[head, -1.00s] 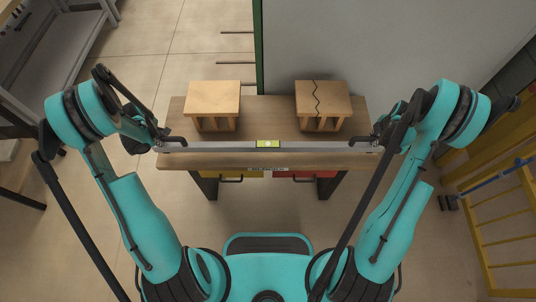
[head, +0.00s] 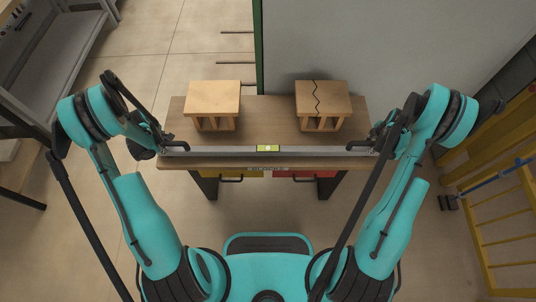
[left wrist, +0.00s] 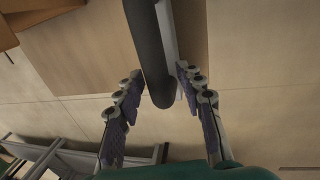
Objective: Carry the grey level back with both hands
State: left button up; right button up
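The grey level (head: 220,151) is a long, thin bar with a yellow-green vial (head: 267,148) at its middle. It runs left to right over the front part of the wooden table, in front of the bricks. Black handles stand near its two ends. My left gripper (head: 164,144) is at the left end and my right gripper (head: 375,145) at the right end. The right fingertips are small and partly hidden. Whether the level touches the table is unclear.
A pale hollow brick (head: 212,96) and a darker one (head: 335,95) with a zigzag crack stand at the back of the table (head: 265,115). A grey panel (head: 400,50) rises behind. A yellow rail frame (head: 500,215) stands at the right, a grey shelf (head: 60,60) at the left.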

pick_arm(q)
jog(key=shift+r, duration=0.15)
dwell(0.3)
pick_arm(e)
jog(key=shift+r, duration=0.1)
pick_arm(q)
notch_tip(320, 180, up, 11)
jog(key=s, duration=0.2)
jog(key=shift+s+r, duration=0.15)
jog(key=shift+r, duration=0.05)
pick_arm(e)
notch_tip(320, 180, up, 12)
jog(key=s, duration=0.2)
jog(key=shift+s+f, duration=0.2)
pick_arm(q)
jog(key=shift+d+r, duration=0.1)
pick_arm(e)
jog(key=shift+a+r, duration=0.1)
